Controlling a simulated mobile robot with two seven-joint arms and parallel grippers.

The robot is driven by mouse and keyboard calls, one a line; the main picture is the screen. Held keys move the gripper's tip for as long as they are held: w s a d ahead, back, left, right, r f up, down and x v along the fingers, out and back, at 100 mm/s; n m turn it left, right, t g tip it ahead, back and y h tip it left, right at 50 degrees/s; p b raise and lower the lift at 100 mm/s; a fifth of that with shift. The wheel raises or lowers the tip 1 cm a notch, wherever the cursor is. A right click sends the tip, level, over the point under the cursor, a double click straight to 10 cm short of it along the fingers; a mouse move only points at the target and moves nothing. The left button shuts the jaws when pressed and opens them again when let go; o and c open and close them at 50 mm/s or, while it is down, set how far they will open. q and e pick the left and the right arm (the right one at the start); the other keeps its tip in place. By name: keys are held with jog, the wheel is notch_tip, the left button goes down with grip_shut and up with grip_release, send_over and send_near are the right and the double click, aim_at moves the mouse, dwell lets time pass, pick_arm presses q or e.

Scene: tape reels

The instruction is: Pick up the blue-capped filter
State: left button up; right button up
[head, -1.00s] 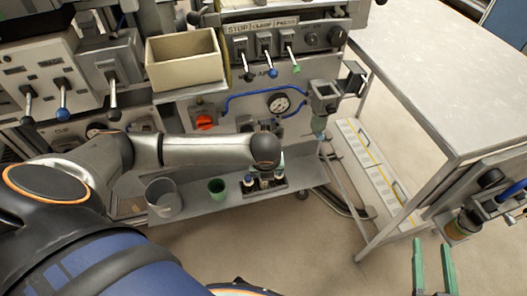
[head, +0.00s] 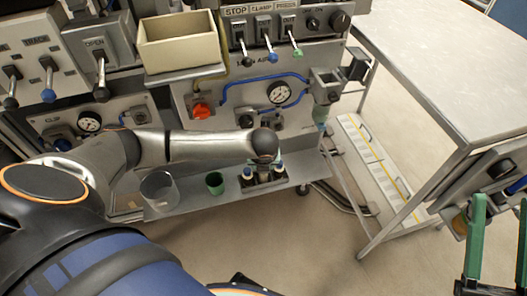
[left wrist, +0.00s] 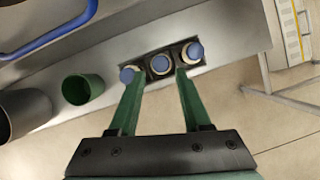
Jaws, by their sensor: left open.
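A dark holder on the grey shelf carries three pale filters with blue caps, a left one (left wrist: 129,74), a middle one (left wrist: 160,64) and a right one (left wrist: 194,52). In the head view the left (head: 247,173) and right (head: 279,168) ones show beside my wrist, which hides the middle one. My left gripper (left wrist: 157,76) is open, with its green fingertips apart on either side of the middle filter in the picture. I cannot tell how far above it they are. My right gripper (head: 497,205) is open and empty at the lower right.
A green cup (head: 214,183) and a grey metal cup (head: 160,190) stand left of the holder on the shelf (head: 210,204). A panel with levers, a gauge (head: 278,93) and a blue hose rises behind. A hopper (head: 325,90) and a table (head: 450,70) are right.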

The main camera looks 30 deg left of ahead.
pick_arm(q)
jog(key=b+x, duration=0.3)
jog(key=x, duration=0.1)
jog(key=shift+w+d+f, duration=0.1)
jog(key=shift+f, duration=0.2)
jog(key=shift+w+a+f, duration=0.2)
jog(key=shift+f, duration=0.25)
pick_arm(e)
jog(key=s+n+y, duration=0.1)
jog(key=s+r+n+y, duration=0.1)
jog(key=y, duration=0.1)
jog(key=s+r+n+y, duration=0.1)
jog(key=shift+s+a+y, duration=0.3)
jog(key=shift+a, duration=0.1)
pick_arm(q)
grip_shut()
